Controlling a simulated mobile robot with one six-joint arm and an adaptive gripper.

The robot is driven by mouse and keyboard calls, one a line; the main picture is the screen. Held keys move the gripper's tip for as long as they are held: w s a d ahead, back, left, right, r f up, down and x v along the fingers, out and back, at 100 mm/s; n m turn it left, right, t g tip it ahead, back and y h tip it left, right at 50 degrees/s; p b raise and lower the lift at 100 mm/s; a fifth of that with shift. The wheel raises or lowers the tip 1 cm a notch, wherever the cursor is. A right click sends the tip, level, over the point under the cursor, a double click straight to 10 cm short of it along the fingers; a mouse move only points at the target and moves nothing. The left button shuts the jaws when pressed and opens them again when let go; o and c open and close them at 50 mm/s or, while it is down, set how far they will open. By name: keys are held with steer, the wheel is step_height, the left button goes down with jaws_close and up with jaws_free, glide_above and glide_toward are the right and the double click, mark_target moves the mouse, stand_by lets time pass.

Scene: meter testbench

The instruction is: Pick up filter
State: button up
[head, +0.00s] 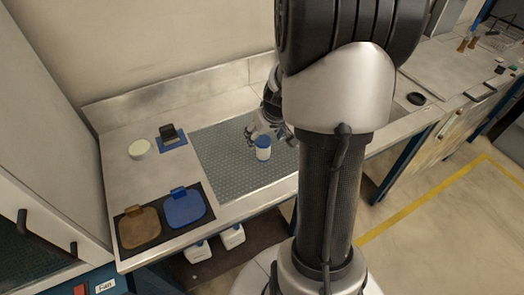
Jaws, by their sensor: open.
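A small white cylinder with a blue top (263,148) stands upright on the grey perforated mat of the bench. It may be the filter, but no marking is readable. A pale round disc (139,149) lies farther left on the bench and could also be a filter; I cannot tell which is meant. My gripper (266,135) is open and empty, low over the mat, just behind and above the cylinder. I cannot tell if it touches the cylinder. My arm hides part of the gripper and the right side of the mat.
The perforated mat (222,170) is otherwise mostly bare. A dark device on a blue pad (170,137) sits at the left. Brown (140,227) and blue (184,208) trays lie on a black mat at front left. A wall closes the back; a cabinet (45,170) stands left.

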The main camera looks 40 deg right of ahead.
mark_target(264, 141)
steer(key=x, duration=0.2)
steer(key=shift+w+d+f+b, duration=0.1)
steer(key=shift+w+f+b, duration=0.05)
steer(key=shift+f+b, duration=0.2)
steer(key=x, duration=0.1)
steer(key=b+x, duration=0.1)
steer(key=x, duration=0.1)
steer(key=b+x, duration=0.1)
steer(key=shift+s+d+f, duration=0.2)
steer(key=shift+d+f, duration=0.05)
steer(key=shift+d, duration=0.05)
steer(key=shift+w+f, duration=0.2)
steer(key=shift+f, duration=0.15)
steer(key=shift+c, duration=0.4)
steer(key=c, duration=1.1)
steer(key=shift+c, duration=0.3)
steer(key=shift+r, duration=0.15)
